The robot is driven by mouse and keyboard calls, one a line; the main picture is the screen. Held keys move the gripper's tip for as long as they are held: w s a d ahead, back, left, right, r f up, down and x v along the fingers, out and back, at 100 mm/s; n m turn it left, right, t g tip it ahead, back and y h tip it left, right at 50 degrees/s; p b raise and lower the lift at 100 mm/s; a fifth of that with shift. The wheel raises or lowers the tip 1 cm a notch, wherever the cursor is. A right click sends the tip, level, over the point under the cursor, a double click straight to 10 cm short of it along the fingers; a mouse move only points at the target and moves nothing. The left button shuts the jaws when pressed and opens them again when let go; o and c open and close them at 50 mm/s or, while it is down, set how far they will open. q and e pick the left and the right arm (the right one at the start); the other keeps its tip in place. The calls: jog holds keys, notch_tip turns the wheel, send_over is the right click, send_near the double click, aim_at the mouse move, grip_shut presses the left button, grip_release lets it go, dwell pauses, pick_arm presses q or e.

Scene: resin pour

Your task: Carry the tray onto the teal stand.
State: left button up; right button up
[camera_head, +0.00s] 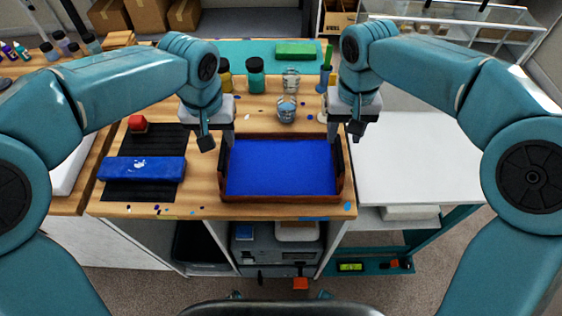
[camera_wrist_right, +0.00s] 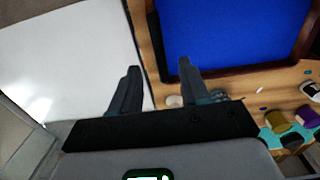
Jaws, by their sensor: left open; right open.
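The tray (camera_head: 280,198) has a dark brown wooden rim and a bright blue inside, and sits on the wooden table near its front edge. In the right wrist view its rim (camera_wrist_right: 240,71) and blue floor show at the top. My left gripper (camera_head: 228,137) is open at the tray's left wall. My right gripper (camera_head: 334,135) is open at its right wall; in the right wrist view its fingers (camera_wrist_right: 158,68) are spread with a side wall between them in the picture. Contact cannot be told. The white-topped stand (camera_head: 420,165) with a teal frame (camera_head: 430,242) is right of the table.
Clear cups (camera_head: 286,108) and a dark jar (camera_head: 256,76) stand behind the tray. The stand's white top is clear.

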aim_at(223, 151)
pick_arm(q)
jog(key=f, duration=0.6)
jog(key=shift+w+f, duration=0.35)
pick_arm(e)
notch_tip(223, 151, down, 7)
jog(key=shift+r, duration=0.1)
pick_arm(q)
jog(key=shift+s+r, duration=0.1)
jog(key=shift+s, duration=0.05)
pick_arm(e)
jog(key=shift+s+r, duration=0.1)
jog(key=shift+s, duration=0.1)
pick_arm(q)
jog(key=c, duration=0.7)
pick_arm(e)
jog(key=shift+w, duration=0.15)
jog(key=c, duration=0.7)
pick_arm(q)
grip_shut()
pick_arm(e)
grip_shut()
